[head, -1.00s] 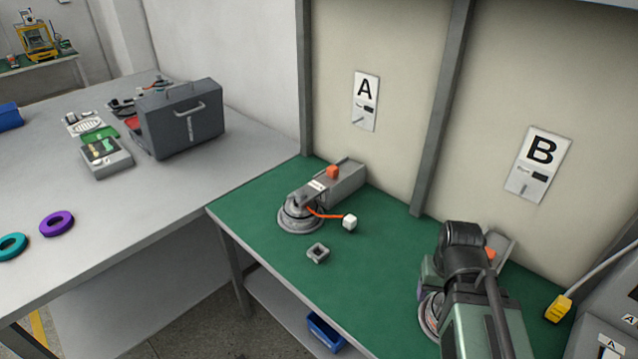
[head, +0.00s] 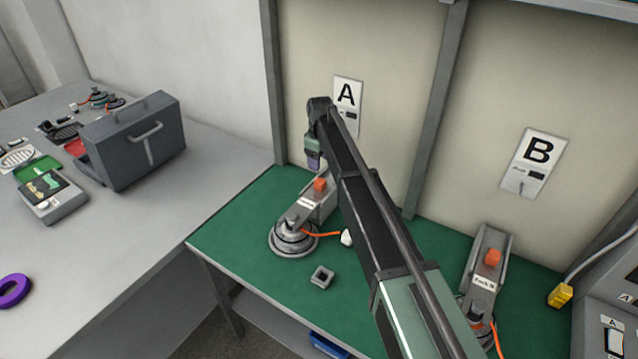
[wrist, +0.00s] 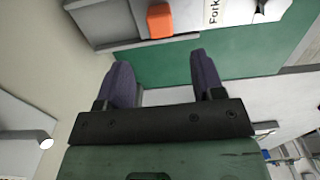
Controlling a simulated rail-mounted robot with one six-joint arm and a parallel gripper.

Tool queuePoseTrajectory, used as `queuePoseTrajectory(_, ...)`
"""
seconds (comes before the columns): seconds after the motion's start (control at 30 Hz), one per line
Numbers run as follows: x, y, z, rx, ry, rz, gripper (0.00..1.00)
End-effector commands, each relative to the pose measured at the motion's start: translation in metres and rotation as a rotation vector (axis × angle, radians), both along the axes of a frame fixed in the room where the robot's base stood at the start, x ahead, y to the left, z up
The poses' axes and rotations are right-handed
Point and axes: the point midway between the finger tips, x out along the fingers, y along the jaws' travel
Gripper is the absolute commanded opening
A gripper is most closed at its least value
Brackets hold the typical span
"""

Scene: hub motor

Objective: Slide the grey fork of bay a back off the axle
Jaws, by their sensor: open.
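The grey fork of bay A (head: 314,206) lies on the green bench below the A sign, with an orange block (head: 320,184) on top and a label. Its front end sits over the round hub motor (head: 291,239). An orange cable runs from the hub to a white connector (head: 346,237), partly behind my arm. My gripper (head: 313,163) hangs above the back end of the fork, near the wall. In the wrist view my gripper (wrist: 155,75) is open with nothing between its fingers; the fork (wrist: 112,22) and its orange block (wrist: 160,20) are beyond the fingertips.
A small grey square part (head: 322,277) lies on the bench in front of the hub. The bay B fork (head: 487,262) stands at the right, with a yellow connector (head: 560,295) beside it. A grey case (head: 135,140) stands on the left table. My arm crosses the bench middle.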

Motion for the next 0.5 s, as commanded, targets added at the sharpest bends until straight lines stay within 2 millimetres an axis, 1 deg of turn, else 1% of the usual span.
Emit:
queuePoseTrajectory(0.03, 0.0, 0.0, -0.017, 0.0, 0.0, -0.001, 0.62)
queuePoseTrajectory(0.3, -0.001, -0.001, -0.082, 0.0, 0.0, -0.002, 0.62)
queuePoseTrajectory(0.4, -0.001, -0.001, -0.096, 0.0, 0.0, -0.003, 0.62)
queuePoseTrajectory(0.5, -0.001, -0.001, -0.099, 0.0, 0.0, -0.003, 0.62)
